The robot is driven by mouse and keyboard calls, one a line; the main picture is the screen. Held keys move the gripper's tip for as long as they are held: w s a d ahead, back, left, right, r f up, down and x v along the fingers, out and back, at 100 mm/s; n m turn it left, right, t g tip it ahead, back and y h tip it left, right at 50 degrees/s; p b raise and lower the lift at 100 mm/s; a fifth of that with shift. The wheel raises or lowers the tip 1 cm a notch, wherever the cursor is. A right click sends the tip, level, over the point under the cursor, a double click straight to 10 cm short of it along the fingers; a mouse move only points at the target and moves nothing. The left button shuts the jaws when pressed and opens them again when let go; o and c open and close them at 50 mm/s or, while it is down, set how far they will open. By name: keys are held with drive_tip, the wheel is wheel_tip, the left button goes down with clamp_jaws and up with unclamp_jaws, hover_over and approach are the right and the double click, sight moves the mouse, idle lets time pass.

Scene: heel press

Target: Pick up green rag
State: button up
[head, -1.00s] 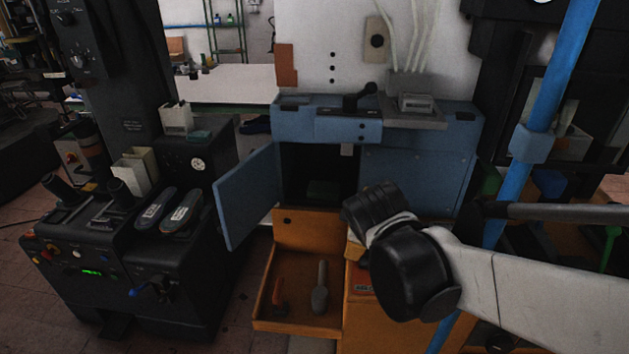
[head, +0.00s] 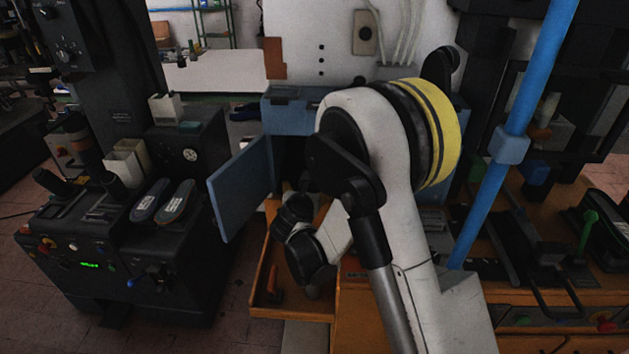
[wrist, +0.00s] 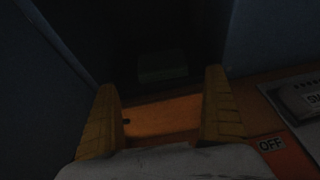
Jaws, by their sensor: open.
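A dark, dull green, block-like thing (wrist: 162,67) lies inside the dark cabinet in the wrist view. It looks like the folded green rag, but the light is too low to be sure. My gripper (wrist: 161,84) shows there with two yellow-brown fingers apart and nothing between them. The green thing is ahead of the fingertips, roughly centred between them, and apart from them. In the head view my arm covers the cabinet's inside, and the fingers cannot be made out.
The blue cabinet door (head: 242,188) stands open at left. An orange drawer (head: 262,300) is pulled out below, with tools in it. The black machine (head: 165,240) stands left.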

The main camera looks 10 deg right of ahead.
drive_tip(key=b+x, duration=0.3)
drive_tip(key=x, duration=0.5)
drive_tip(key=shift+w+d+f, duration=0.15)
drive_tip(key=shift+d+f, duration=0.1)
drive_tip(key=shift+f, duration=0.1)
drive_tip(key=shift+r, duration=0.1)
drive_tip(key=c, duration=0.9)
